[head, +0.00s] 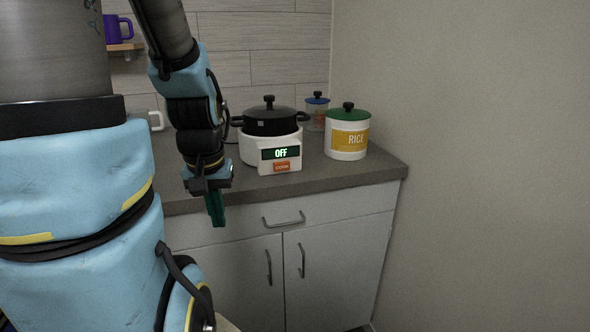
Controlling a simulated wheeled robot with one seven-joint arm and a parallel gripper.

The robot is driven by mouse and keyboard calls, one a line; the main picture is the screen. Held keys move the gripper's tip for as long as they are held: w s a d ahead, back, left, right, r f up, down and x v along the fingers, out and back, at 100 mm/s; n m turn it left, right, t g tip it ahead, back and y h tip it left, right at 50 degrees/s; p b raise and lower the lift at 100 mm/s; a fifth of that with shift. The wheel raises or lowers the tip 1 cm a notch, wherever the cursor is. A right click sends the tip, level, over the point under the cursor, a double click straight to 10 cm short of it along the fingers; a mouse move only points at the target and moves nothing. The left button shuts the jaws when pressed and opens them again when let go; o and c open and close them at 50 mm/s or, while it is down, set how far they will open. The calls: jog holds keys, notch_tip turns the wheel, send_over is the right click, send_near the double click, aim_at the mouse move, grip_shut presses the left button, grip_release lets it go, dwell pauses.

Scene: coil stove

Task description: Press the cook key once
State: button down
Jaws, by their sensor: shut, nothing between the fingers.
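The white coil stove (252,152) stands on the counter with a black lidded pot (270,122) on top. Its display (280,154) reads OFF in light letters on a dark panel. The orange cook key (282,167) is just below the display on the front panel. My gripper (217,224) hangs pointing down, left of and lower than the key, in front of the counter's front edge. Its green fingers are together and empty. It is apart from the stove.
A white canister with a green lid, labelled RICE (347,138), stands right of the stove. A blue-lidded jar (316,112) is behind it. The grey counter (376,171) meets a wall at the right. A drawer handle (283,222) sticks out below. A purple mug (117,29) is on a shelf.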

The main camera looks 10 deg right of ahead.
aim_at(291, 183)
jog(key=w+d+m+t+y+p, duration=0.4)
jog(key=d+m+y, duration=0.3)
jog(key=d, duration=0.2)
jog(key=w+d+f+m+t+y+p, duration=0.1)
jog(key=w+d+m+t+y+p, duration=0.3)
jog(key=d+m+y, duration=0.3)
jog(key=shift+w+d+t, duration=0.15)
jog(key=shift+d+t, duration=0.25)
jog(key=shift+d, duration=0.8)
jog(key=w, duration=0.4)
jog(key=w+a, duration=0.1)
jog(key=w, duration=0.2)
jog(key=shift+w+f, duration=0.1)
jog(key=shift+w+a, duration=0.15)
jog(key=shift+w, duration=0.6)
